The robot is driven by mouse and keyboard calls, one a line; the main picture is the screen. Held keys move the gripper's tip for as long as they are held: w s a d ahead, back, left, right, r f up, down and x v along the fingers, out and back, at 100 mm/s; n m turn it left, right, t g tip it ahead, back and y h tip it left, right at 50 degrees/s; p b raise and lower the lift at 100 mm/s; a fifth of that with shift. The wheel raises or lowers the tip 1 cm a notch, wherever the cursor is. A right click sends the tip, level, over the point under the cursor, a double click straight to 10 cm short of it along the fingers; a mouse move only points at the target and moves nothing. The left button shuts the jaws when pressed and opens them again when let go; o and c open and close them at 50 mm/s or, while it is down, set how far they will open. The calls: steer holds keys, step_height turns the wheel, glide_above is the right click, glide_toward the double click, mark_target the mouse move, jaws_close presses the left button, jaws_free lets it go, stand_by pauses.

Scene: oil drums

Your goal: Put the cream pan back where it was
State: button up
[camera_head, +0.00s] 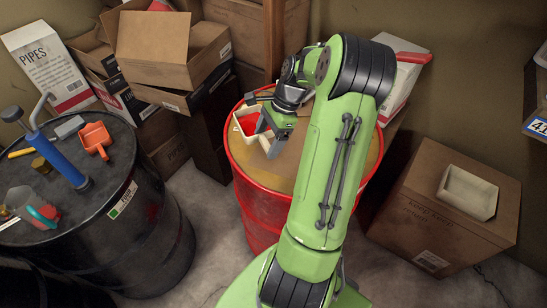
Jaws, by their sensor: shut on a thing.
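A cream pan (241,133) with something red inside it is at the left part of the red drum's (236,163) top. My gripper (267,132) is shut on the pan's right side, and my arm reaches over the drum from the front. Whether the pan rests on the drum top or hangs just above it I cannot tell. My gripper hides part of the pan's right side. A second cream, open, tray-like container (468,192) sits empty on a cardboard box (425,205) at the right.
Cardboard boxes (155,50) are stacked behind. My arm covers much of the red drum's right side.

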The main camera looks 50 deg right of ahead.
steer(key=s+f+m+b, duration=0.1)
steer(key=f, duration=0.3)
steer(key=d+f+m+b, duration=0.1)
steer(key=f+b, duration=0.1)
steer(key=f, duration=0.2)
steer(key=s+f+m+t+b, duration=0.1)
steer(key=f+b, duration=0.1)
steer(key=f, duration=0.2)
steer(key=shift+s+d+f+h, duration=0.2)
steer(key=shift+s+d+h, duration=0.1)
steer(key=shift+d, duration=0.05)
steer(key=shift+f, duration=0.1)
